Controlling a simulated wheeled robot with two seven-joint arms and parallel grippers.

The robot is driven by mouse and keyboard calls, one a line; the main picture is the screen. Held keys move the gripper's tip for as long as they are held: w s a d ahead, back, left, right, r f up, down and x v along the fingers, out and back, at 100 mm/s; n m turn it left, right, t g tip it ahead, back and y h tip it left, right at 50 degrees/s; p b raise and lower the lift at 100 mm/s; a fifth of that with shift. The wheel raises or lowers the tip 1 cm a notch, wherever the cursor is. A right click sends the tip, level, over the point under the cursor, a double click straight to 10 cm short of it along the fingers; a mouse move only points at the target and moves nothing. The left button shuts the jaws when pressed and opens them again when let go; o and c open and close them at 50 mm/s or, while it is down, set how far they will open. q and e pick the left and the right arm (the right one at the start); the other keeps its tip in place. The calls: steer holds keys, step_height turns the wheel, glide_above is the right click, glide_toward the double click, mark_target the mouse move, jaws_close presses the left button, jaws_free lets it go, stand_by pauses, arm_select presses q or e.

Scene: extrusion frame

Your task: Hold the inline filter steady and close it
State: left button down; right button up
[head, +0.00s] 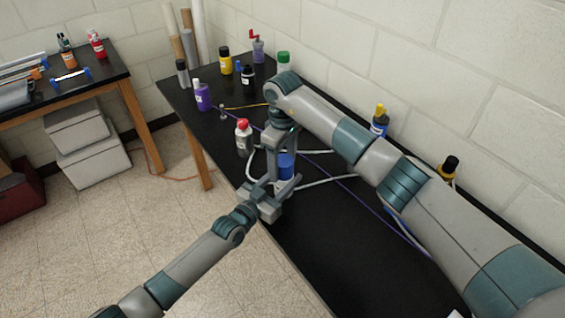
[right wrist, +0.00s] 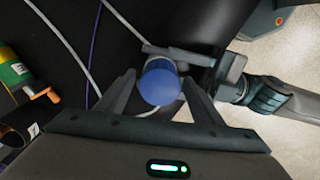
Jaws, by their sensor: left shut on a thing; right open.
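The inline filter is a blue cylinder (head: 286,166) near the table's front edge. Its round blue cap (right wrist: 160,86) faces the camera in the right wrist view. My left gripper (head: 280,186) is shut on the filter's body from the front side, below the cap. My right gripper (right wrist: 158,78) is open above the filter, pointing down, with one finger on each side of the cap. Gaps show between fingers and cap. In the head view the right wrist hides part of the filter. The left gripper also shows in the right wrist view (right wrist: 180,54).
Pale hose (head: 328,181) and a purple cord (head: 372,206) run across the black table (head: 320,235). A white bottle with a red cap (head: 243,138) stands left of the filter. Several other bottles stand farther back and along the wall.

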steer(key=shift+r, duration=0.15)
steer(key=shift+r, duration=2.1)
steer(key=shift+n, duration=0.3)
steer(key=shift+c, duration=0.2)
